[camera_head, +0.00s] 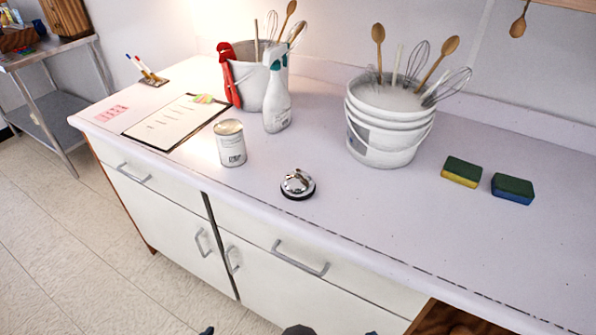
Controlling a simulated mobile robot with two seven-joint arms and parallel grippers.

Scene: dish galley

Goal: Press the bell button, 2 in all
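The bell (298,183) is a small silver dome on a dark round base, with its button on top. It stands upright near the front edge of the white counter, right of a can. Nothing touches it. Neither of my grippers can be made out in the head view. Only small dark pieces show at the bottom edge, and I cannot tell which parts of me they are.
On the counter (400,215) stand a can (231,143), a spray bottle (277,103), a utensil bucket (384,130) and two sponges (462,171) (512,189). A clipboard (172,123) lies left. The counter right of the bell is clear.

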